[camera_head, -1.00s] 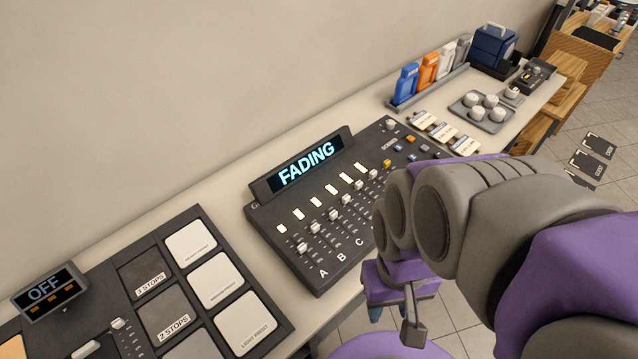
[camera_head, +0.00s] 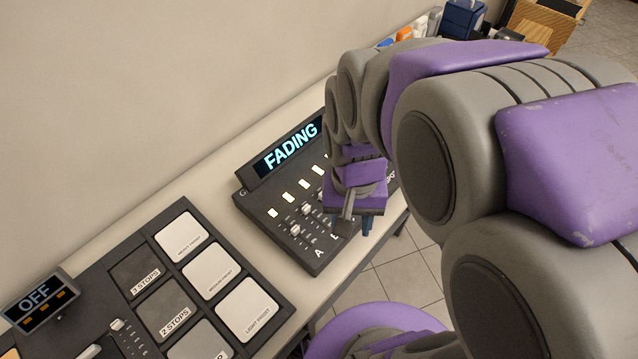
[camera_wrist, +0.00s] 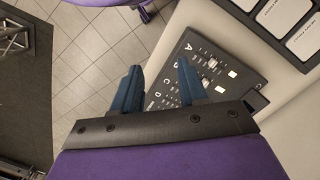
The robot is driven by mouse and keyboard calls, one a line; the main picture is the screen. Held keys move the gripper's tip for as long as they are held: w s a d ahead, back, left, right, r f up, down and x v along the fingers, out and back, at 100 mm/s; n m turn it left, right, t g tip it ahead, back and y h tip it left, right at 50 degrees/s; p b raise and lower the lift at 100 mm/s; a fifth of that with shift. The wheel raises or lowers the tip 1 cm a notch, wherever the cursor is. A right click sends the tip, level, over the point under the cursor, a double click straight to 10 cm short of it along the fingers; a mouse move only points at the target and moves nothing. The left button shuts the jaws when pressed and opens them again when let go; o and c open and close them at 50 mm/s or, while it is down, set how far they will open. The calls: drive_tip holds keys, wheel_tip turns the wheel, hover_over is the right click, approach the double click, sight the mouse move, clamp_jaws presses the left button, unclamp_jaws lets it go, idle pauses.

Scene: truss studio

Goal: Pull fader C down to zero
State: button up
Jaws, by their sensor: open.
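The dark fader console (camera_head: 262,209) has a row of faders with light caps and letters along its front edge. In the head view the caps near A and B show, while my gripper (camera_head: 356,222) and arm cover the area of fader C. My gripper hangs over the console's front right part. In the wrist view its two blue fingers (camera_wrist: 158,68) are apart with nothing between them. The right finger overlaps the fader area, so I cannot make out fader C's cap.
The console's display (camera_head: 290,148) reads FADING. At the left is a dark panel (camera_head: 150,250) with pale and grey pads, and a small display (camera_head: 40,300) reading OFF. Bottles and a blue box (camera_head: 464,17) stand at the back. Tiled floor lies beyond the counter's front edge.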

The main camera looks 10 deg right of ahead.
drive_tip(key=w+m, duration=0.2)
drive_tip(key=w, duration=0.3)
drive_tip(key=m+t, duration=0.1)
drive_tip(key=m, duration=0.5)
hover_over(320, 193)
drive_tip(key=f, duration=0.9)
drive_tip(key=f+b, duration=0.1)
drive_tip(key=f, duration=0.9)
drive_tip(key=shift+s+a, duration=0.1)
drive_tip(key=shift+a, duration=0.1)
drive_tip(key=f, duration=0.1)
drive_tip(key=d+f, duration=0.1)
drive_tip(key=f, duration=0.1)
drive_tip(key=shift+d+f, duration=0.25)
drive_tip(key=shift+f, duration=0.05)
drive_tip(key=shift+d+f, duration=0.25)
drive_tip(key=shift+f, duration=0.25)
drive_tip(key=shift+a+f, duration=0.1)
drive_tip(key=shift+a, duration=0.7)
drive_tip(key=shift+c, duration=0.9)
drive_tip(key=shift+d, duration=0.5)
drive_tip(key=c, duration=0.5)
drive_tip(key=shift+d, duration=0.1)
drive_tip(key=shift+c, duration=0.5)
clamp_jaws()
